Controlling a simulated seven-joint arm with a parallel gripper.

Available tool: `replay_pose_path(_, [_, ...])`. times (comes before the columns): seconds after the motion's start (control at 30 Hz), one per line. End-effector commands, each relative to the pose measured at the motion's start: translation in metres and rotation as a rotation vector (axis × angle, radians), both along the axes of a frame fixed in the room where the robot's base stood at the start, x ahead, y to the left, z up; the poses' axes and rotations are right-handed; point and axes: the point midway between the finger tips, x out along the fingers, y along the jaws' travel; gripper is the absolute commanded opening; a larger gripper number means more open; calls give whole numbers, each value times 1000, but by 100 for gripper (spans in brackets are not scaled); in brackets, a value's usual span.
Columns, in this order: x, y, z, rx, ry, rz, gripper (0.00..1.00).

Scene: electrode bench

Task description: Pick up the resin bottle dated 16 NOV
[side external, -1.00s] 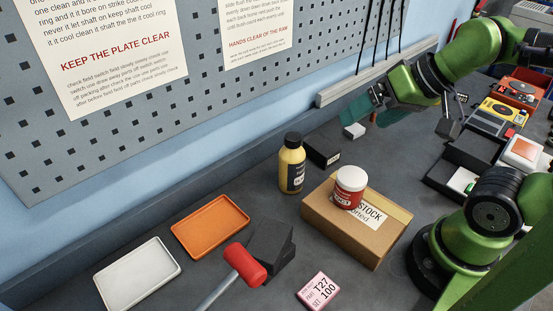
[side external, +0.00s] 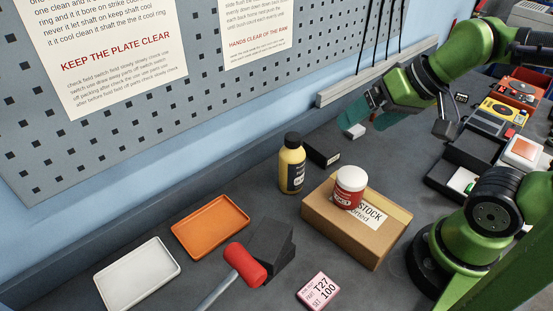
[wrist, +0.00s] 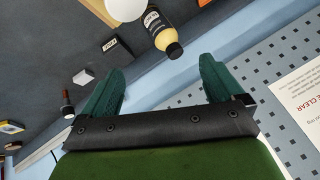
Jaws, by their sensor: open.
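A yellow bottle (side external: 291,168) with a black cap and a dark label stands upright on the bench, left of the cardboard box. It also shows in the wrist view (wrist: 160,32), above and between my fingers. A red jar (side external: 348,188) with a white lid stands on the box; its lid (wrist: 125,8) is at the top of the wrist view. I cannot read a date on either container. My gripper (side external: 368,117) is open and empty, above the bench's back edge, up and to the right of the yellow bottle and apart from it.
The cardboard box (side external: 339,228) stands right of the bottle, a small black box (side external: 322,153) close behind it. A pale block (side external: 355,131) lies below my gripper. An orange tray (side external: 209,227), white tray (side external: 137,274), red-headed hammer (side external: 246,264) and pink label block (side external: 318,291) are nearer. The pegboard wall (side external: 200,100) rises behind.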

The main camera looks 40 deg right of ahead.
Motion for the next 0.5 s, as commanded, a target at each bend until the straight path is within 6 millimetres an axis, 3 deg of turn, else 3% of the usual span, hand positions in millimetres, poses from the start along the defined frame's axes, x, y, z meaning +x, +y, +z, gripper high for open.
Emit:
replay_pose_path(0.17, [35,9,0,-46,111,73,94])
replay_pose_path(0.5, [130,32,4,-283,408,444,94])
